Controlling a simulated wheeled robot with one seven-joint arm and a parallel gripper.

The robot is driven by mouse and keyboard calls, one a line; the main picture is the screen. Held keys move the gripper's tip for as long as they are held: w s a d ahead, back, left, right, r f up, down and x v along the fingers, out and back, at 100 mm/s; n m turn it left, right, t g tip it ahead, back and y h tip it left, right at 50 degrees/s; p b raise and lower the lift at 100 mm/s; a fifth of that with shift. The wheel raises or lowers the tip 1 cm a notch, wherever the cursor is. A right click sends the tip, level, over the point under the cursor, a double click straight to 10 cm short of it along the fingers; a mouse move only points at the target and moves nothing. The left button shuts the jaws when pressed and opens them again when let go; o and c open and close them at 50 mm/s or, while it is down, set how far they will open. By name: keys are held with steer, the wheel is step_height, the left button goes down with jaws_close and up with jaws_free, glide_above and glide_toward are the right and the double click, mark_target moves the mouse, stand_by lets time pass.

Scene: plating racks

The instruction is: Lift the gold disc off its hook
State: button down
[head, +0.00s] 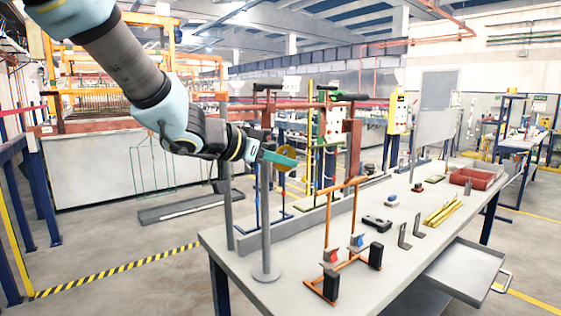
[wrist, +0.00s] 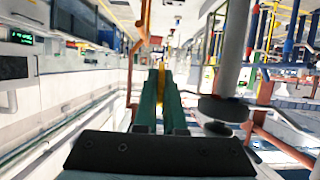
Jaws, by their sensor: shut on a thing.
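The gold disc (head: 287,153) is at the fingers of my gripper (head: 282,159), high above the near left end of the workbench (head: 228,247). In the wrist view the disc shows edge-on as a thin gold strip (wrist: 161,84) between the green fingers of my gripper (wrist: 161,92), which are shut on it. A grey upright post (head: 266,215) with a round foot stands on the bench just below and beside my gripper. It also shows to the right of the fingers in the wrist view (wrist: 234,50). I cannot make out the hook or whether the disc touches it.
An orange stand (head: 328,225) with red and blue pieces is on the bench to the right of the post. Behind it are yellow bars (head: 444,211), dark brackets (head: 404,236) and a red bin (head: 478,178). A grey tray (head: 467,280) sticks out at the front right.

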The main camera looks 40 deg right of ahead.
steer(key=shift+s, duration=0.2)
steer(key=s, duration=0.7)
steer(key=shift+a+r, duration=0.25)
steer(key=shift+r, duration=0.05)
stand_by(0.4)
